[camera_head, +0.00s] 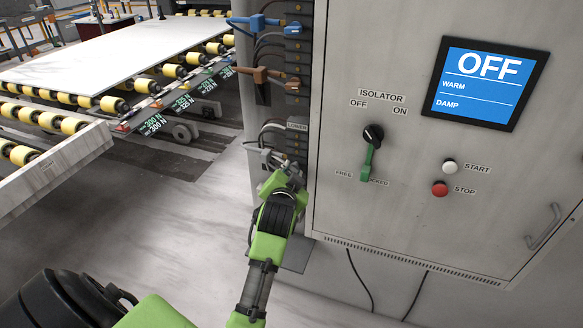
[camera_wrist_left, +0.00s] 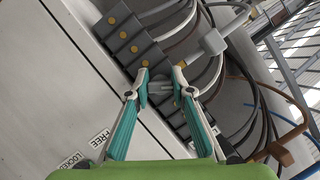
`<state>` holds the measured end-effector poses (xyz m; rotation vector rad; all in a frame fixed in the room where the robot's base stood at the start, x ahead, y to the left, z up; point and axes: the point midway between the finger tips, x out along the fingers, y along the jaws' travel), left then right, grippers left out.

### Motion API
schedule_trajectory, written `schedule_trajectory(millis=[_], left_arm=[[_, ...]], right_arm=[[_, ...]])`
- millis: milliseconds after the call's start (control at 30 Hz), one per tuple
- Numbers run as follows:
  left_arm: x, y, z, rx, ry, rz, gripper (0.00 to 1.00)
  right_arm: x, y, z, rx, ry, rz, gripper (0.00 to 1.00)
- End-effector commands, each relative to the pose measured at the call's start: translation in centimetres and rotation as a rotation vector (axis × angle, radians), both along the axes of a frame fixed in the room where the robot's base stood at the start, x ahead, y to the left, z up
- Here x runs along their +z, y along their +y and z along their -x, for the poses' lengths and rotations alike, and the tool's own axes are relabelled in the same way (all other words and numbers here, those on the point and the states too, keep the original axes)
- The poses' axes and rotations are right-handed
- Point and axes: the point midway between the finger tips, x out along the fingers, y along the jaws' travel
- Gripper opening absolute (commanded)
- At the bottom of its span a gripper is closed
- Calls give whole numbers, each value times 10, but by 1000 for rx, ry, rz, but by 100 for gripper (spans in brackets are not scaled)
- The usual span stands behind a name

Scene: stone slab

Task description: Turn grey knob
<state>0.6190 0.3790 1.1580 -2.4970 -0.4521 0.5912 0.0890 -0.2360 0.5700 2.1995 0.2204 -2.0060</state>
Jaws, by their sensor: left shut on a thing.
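My left gripper (camera_head: 283,172) is at the side of the cabinet, by the lowest dark block of the connector column. In the left wrist view its two teal fingers (camera_wrist_left: 160,86) are closed in on a small grey piece, which I take to be the grey knob (camera_wrist_left: 160,87). The fingers hide part of it, and its turn angle cannot be told. A grey connector with a cable (camera_wrist_left: 213,42) is beside the fingers; in the head view grey fittings (camera_head: 266,152) show just above the gripper. My right gripper is not in view.
The cabinet front (camera_head: 430,200) carries a black isolator knob (camera_head: 373,134), a green lever (camera_head: 367,164), START (camera_head: 450,167) and STOP (camera_head: 440,189) buttons and a screen reading OFF (camera_head: 486,80). Blue (camera_head: 256,22) and brown (camera_head: 262,75) connectors sit higher on the column. Cables hang close around the gripper.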

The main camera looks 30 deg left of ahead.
Motion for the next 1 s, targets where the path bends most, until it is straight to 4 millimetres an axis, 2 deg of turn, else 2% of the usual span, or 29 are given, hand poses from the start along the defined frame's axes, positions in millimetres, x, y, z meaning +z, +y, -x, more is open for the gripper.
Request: schedule_trajectory(millis=[300, 833, 867, 900, 1000], left_arm=[[-2, 0, 0, 1, -24, 119, 0], [-3, 0, 1, 1, -29, 143, 0], [-3, 0, 1, 1, -28, 142, 24], [-3, 0, 0, 1, -28, 142, 29], [-2, 0, 0, 1, -30, 142, 29]], right_arm=[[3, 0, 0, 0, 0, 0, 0], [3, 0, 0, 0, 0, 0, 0], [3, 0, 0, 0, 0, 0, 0], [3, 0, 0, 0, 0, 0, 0], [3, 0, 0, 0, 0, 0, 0]])
